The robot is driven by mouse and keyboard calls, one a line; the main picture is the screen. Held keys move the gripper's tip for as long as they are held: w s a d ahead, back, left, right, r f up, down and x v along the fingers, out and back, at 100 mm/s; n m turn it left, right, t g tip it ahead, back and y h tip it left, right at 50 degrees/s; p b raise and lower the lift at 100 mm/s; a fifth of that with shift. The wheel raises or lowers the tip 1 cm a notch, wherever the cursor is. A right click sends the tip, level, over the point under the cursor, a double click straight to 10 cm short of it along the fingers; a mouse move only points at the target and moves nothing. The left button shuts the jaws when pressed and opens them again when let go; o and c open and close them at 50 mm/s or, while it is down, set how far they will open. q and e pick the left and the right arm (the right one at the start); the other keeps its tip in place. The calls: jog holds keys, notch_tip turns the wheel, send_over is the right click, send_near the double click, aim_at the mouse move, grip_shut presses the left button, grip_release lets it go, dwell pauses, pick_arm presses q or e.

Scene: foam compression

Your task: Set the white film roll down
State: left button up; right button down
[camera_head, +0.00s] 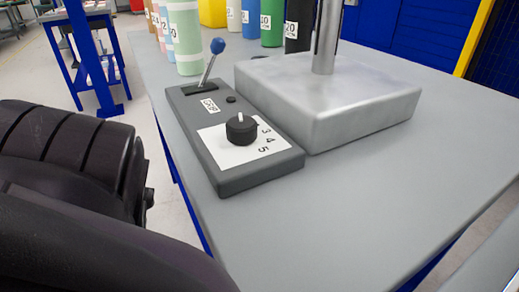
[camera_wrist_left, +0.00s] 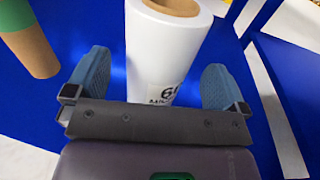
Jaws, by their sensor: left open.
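The white film roll (camera_wrist_left: 164,58) shows in the left wrist view, with a brown core at its top end and a black printed label low on its side. My left gripper (camera_wrist_left: 155,72) is open, with one blue finger on each side of the roll. Small gaps show between the roll and both fingers. The roll's lower end is hidden behind the gripper body. Neither the roll nor the left fingers show in the head view, where only dark arm links come in from the left. My right gripper is in neither view.
A blue surface (camera_wrist_left: 85,95) lies around the roll, with a green and brown cylinder (camera_wrist_left: 27,42) at left. In the head view, a grey table (camera_head: 350,210) holds a control box (camera_head: 215,165) with lever and dial, a metal block (camera_head: 330,100) and several rolls behind.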

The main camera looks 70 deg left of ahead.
pick_arm(q)
jog(key=v, duration=0.8)
dwell(0.4)
